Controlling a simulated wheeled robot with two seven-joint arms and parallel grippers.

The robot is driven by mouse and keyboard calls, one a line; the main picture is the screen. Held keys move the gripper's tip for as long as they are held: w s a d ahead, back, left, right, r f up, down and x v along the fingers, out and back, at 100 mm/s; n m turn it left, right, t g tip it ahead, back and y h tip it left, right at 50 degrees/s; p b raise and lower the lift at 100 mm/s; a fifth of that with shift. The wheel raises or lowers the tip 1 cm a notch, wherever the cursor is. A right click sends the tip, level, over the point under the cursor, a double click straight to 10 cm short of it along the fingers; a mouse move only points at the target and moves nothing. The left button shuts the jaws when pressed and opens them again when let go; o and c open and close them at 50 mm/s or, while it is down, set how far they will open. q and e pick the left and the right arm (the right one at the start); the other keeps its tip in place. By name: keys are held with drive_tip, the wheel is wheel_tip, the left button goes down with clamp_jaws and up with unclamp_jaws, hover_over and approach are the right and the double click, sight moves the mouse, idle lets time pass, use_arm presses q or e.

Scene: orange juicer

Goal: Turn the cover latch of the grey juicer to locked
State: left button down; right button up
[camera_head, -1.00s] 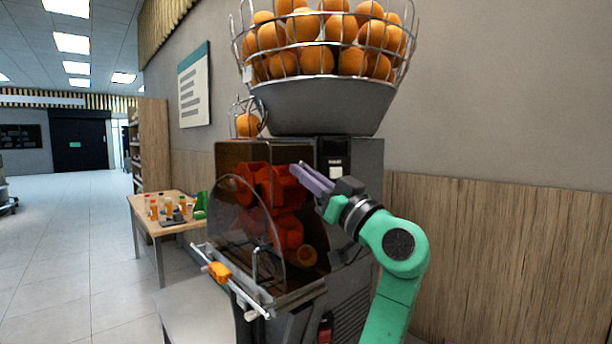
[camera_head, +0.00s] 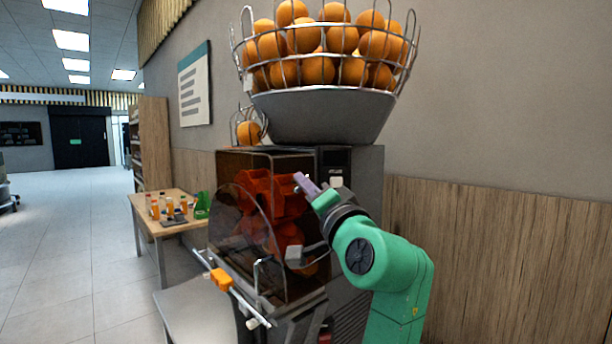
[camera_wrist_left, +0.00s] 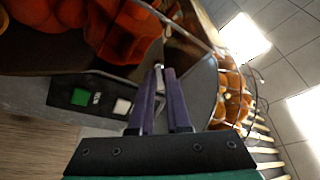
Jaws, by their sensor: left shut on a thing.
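The grey juicer (camera_head: 352,215) stands against the wall with a clear cover (camera_head: 238,228) over its red-orange pressing parts (camera_head: 262,192). My left gripper (camera_head: 301,180) has purple fingers and is at the upper right of the juicer's front, by the cover's top edge. In the left wrist view the fingers (camera_wrist_left: 166,72) are close together, on a small silver latch piece (camera_wrist_left: 158,76) at the cover's edge. The fingers hide most of the latch, so I cannot tell its exact angle. My right gripper is not in view.
A wire basket of oranges (camera_head: 318,70) tops the juicer. A green button (camera_wrist_left: 80,97) and a white button (camera_wrist_left: 122,106) sit on a dark panel near my fingers. A rail with an orange block (camera_head: 221,279) juts out in front. A wooden table (camera_head: 148,213) stands at left.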

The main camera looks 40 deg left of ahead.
use_arm(q)
drive_tip(key=shift+r+m+h+p, duration=0.1)
drive_tip(key=shift+m+h+p, duration=0.7)
drive_tip(key=shift+m+p, duration=1.45)
drive_tip(key=shift+r+m+h+p, duration=0.1)
drive_tip(key=shift+m+h+p, duration=0.7)
drive_tip(key=shift+m+p, duration=1.45)
drive_tip(key=shift+f+n, duration=0.1)
drive_tip(key=shift+n, duration=0.2)
drive_tip(key=c, duration=0.9)
unclamp_jaws()
drive_tip(key=shift+p, duration=0.3)
